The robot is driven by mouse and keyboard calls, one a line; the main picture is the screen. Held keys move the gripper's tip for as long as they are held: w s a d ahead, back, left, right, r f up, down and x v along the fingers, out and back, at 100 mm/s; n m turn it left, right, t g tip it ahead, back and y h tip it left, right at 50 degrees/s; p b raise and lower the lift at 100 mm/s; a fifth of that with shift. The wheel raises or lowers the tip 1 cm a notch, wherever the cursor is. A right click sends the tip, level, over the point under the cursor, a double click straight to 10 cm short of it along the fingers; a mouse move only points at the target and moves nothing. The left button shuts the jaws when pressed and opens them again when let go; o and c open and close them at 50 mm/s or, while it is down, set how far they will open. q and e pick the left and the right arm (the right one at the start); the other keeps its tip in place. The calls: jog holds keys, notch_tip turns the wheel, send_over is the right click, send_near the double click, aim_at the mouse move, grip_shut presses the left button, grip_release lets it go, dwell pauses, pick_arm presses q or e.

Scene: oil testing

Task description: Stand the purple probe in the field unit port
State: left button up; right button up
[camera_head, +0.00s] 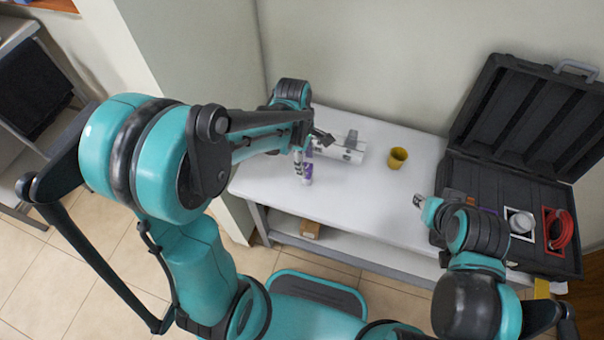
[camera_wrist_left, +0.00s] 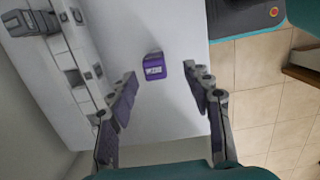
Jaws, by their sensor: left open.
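The purple probe (camera_head: 308,174) appears to stand on the white table, left of and in front of the white field unit (camera_head: 352,151). The field unit (camera_wrist_left: 88,88) also shows there at the left, with dark square ports. My right gripper (camera_head: 419,201) is over the table's right part, its jaws too small to judge.
An open black case (camera_head: 480,183) with foam cutouts, a white round item and a red coil is at the right. A small brown box (camera_head: 310,229) is on the lower shelf. The table's front middle is clear.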

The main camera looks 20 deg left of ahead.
aim_at(307, 166)
pick_arm(q)
jog(key=f+b, duration=0.1)
jog(key=f, duration=0.1)
jog(key=f+b, duration=0.1)
jog(key=f, duration=0.1)
jog(key=f+b, duration=0.1)
jog(key=f, duration=0.2)
jog(key=shift+w+d, duration=0.25)
jog(key=shift+w, duration=0.15)
jog(key=shift+r, duration=0.1)
grip_shut()
